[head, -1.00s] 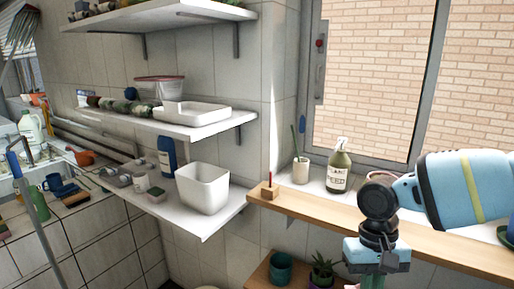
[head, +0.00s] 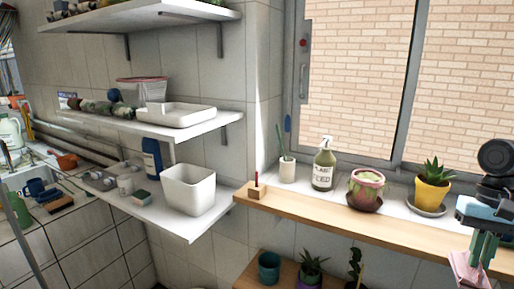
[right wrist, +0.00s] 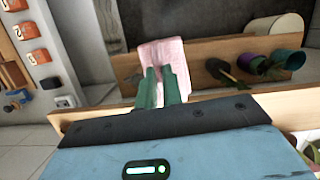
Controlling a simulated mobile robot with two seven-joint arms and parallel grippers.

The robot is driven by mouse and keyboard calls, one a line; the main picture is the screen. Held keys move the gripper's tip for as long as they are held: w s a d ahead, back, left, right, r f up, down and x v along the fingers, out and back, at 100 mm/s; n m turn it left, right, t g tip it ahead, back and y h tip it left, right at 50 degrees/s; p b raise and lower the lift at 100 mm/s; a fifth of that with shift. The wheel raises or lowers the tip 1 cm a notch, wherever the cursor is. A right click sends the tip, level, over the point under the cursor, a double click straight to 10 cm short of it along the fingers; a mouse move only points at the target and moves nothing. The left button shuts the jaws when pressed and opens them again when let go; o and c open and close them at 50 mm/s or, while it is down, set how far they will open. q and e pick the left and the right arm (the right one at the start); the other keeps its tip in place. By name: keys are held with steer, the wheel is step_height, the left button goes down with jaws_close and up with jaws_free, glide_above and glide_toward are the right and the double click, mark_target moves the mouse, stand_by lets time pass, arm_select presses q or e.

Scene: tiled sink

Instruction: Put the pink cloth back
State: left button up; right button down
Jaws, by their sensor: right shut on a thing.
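The pink cloth (head: 468,272) hangs from my right gripper (head: 482,252) at the right edge of the head view. In the right wrist view the pink cloth (right wrist: 163,56) shows between and beyond the green fingers of the right gripper (right wrist: 163,72), which are shut on it. The gripper is in front of the wooden sill ledge, to the right of the yellow pot. The cloth's lower part is cut off in the head view. My left gripper is not in view.
A wooden ledge (head: 322,215) runs under the window with a spray bottle (head: 324,168), a pink-green pot (head: 366,188) and a yellow succulent pot (head: 432,190). A lower wooden shelf (head: 240,284) holds a teal pot (head: 269,267). White wall shelves hold a white bin (head: 188,190).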

steer(key=s+d+f+m, duration=0.3)
steer(key=s+d+f, duration=0.4)
steer(key=s, duration=0.1)
steer(key=shift+s+d+t+y, duration=0.3)
steer(key=shift+d, duration=0.1)
steer(key=shift+f, duration=0.1)
steer(key=shift+a+f, duration=0.1)
steer(key=shift+a, duration=0.1)
